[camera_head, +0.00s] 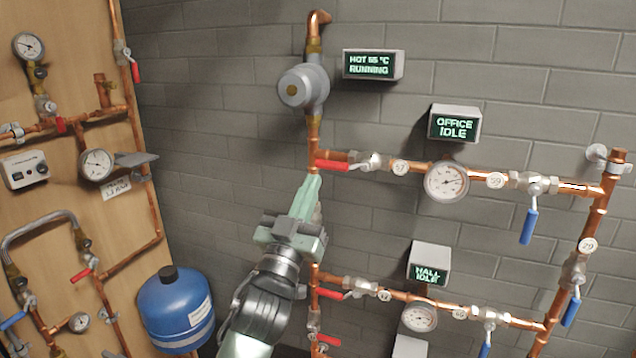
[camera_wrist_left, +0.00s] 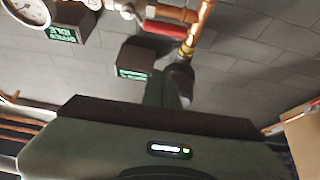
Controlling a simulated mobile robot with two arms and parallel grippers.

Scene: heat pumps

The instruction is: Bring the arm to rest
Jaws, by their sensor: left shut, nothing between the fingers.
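My left gripper (camera_head: 314,188) is in the middle of the head view, pointing up along the vertical copper pipe (camera_head: 313,140). Its pale green fingers are together with nothing between them. The fingertips are just below the pipe junction with a red-handled valve (camera_head: 334,165); I cannot tell whether they touch the pipe. In the left wrist view the gripper body fills the lower part, and the dark fingers (camera_wrist_left: 167,90) stick out past it towards the pump (camera_wrist_left: 181,73). My right gripper does not show.
The grey pump (camera_head: 303,88) sits above the gripper. Displays read HOT 55 °C RUNNING (camera_head: 372,65), OFFICE IDLE (camera_head: 455,124) and HALL IDLE (camera_head: 429,264). Pipes with gauges and blue-handled valves (camera_head: 528,226) run right. A blue tank (camera_head: 176,310) and a wooden pipe panel (camera_head: 75,200) stand left.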

